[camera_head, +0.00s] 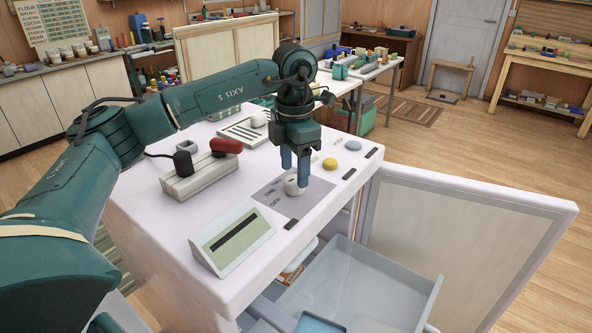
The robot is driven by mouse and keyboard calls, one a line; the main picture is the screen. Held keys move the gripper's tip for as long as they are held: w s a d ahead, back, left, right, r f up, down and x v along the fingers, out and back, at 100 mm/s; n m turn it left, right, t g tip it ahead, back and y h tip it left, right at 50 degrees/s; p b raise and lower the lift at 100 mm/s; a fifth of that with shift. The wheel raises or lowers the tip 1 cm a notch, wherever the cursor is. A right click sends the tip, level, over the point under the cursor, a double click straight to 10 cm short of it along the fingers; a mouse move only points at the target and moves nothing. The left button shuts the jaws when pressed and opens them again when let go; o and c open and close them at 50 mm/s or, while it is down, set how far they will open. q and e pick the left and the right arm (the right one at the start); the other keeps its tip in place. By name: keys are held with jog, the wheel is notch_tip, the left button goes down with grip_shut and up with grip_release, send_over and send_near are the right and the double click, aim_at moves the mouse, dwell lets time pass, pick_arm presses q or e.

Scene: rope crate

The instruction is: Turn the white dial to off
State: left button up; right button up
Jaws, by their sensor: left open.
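The white dial (291,187) sits on a grey panel (314,194) on top of the white cabinet. Small lettering, with OFF readable, is printed on the panel to the left of the dial. My left gripper (295,168) points down just above the dial, with its two blue fingers apart and nothing seen between them. The fingertips overlap the dial's upper edge in the picture, and I cannot tell whether they touch it. The dial's pointer direction is too small to tell. My right gripper is out of view.
A yellow button (330,164) and a grey-blue button (353,146) are behind the dial. A sloped display box (232,240) stands front left, and a red-handled switch (226,146) behind it. Below, a drawer (360,290) is out beside an open door panel (460,240).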

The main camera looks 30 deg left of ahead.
pick_arm(q)
jog(key=shift+r+p, duration=0.4)
jog(key=shift+r, duration=0.45)
jog(key=shift+f, duration=0.1)
